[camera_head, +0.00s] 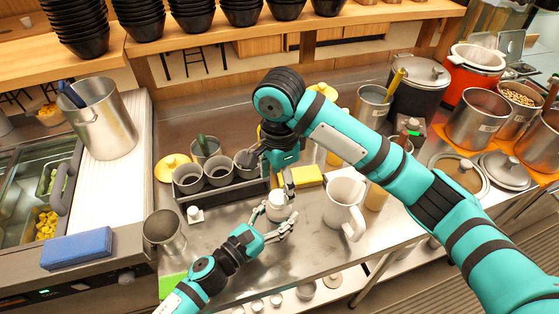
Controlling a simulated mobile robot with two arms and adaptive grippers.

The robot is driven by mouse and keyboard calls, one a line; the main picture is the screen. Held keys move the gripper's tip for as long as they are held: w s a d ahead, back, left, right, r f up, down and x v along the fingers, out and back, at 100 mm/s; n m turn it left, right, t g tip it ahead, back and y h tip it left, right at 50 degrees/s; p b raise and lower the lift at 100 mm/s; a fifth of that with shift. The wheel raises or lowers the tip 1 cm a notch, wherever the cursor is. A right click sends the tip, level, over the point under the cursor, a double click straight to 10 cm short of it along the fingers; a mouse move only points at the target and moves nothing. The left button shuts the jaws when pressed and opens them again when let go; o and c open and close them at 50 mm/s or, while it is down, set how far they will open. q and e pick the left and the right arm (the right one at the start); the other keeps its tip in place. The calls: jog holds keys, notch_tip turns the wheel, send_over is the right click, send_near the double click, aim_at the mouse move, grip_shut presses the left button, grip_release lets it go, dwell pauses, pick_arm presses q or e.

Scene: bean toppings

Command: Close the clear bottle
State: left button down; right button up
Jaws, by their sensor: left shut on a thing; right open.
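My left gripper (285,222) is shut on a small whitish bottle (276,204) at the middle of the steel counter. The bottle looks upright; whether its top is open or capped is too small to tell. My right gripper (264,160) is open above and behind the bottle, beside the row of grey cups, with nothing visible between its fingers. A small white piece (195,214) with a dark top stands on the counter to the left; I cannot tell whether it is a cap.
Grey cups (219,173) sit in a dark rack behind the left gripper. A white pitcher (343,204) stands close on the right, and a steel cup (164,232) on the left. A yellow sponge (306,175) and yellow lid (173,167) lie nearby. The front counter is partly clear.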

notch_tip(320, 180, up, 8)
dwell(0.4)
pick_arm(q)
jog(key=shift+c, duration=1.6)
grip_release()
jog(key=v, duration=1.2)
pick_arm(e)
jog(key=shift+f, duration=0.1)
